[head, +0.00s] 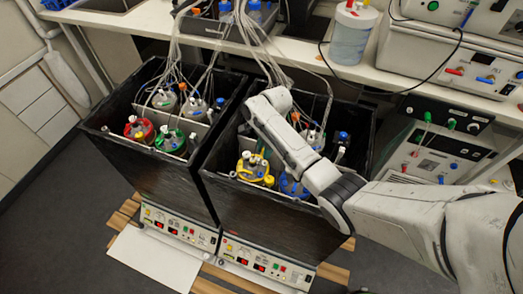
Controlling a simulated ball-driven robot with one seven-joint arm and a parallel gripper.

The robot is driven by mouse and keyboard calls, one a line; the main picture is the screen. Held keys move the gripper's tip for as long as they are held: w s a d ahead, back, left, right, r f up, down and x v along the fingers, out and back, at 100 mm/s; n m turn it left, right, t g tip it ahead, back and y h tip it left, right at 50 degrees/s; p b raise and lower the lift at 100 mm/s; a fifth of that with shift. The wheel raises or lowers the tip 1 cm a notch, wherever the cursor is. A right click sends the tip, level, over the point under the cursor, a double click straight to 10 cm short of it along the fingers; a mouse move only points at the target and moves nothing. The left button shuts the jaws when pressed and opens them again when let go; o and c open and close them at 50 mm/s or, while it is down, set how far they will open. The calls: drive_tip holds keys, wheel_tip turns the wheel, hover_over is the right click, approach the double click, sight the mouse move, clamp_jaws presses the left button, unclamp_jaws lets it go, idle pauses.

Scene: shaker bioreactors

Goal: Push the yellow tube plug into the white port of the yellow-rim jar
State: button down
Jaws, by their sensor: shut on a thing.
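The yellow-rim jar (254,168) stands in the front left of the right black box. White ports show on its lid, too small to tell apart. My arm comes in from the right, passes over this box and bends down beyond the blue-rim jar, close to the yellow-rim jar. My wrist and forearm cover the end of the arm, and I cannot make out my gripper's fingers. The yellow tube plug cannot be picked out; it may be hidden behind my arm or too small to see.
A blue-rim jar (292,187) sits right of the yellow-rim one. The left box (150,187) holds a red-rim jar (139,130), a green-rim jar (170,139) and others. Loose tubes (262,30) hang from the bench into both boxes. The boxes' dark walls surround the jars.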

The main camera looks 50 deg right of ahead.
sight(263, 166)
drive_tip(key=shift+f+b, duration=1.95)
drive_tip(key=shift+b, duration=0.1)
drive_tip(key=shift+r+p, duration=0.1)
drive_tip(key=shift+p, duration=0.3)
drive_tip(key=shift+f, duration=1.15)
idle(0.8)
drive_tip(key=c, duration=0.8)
unclamp_jaws()
drive_tip(key=shift+r, duration=0.1)
wheel_tip(263, 166, up, 11)
drive_tip(key=d, duration=0.1)
drive_tip(key=shift+s+d+f, duration=0.2)
drive_tip(key=shift+s+d, duration=0.1)
drive_tip(key=shift+d, duration=0.1)
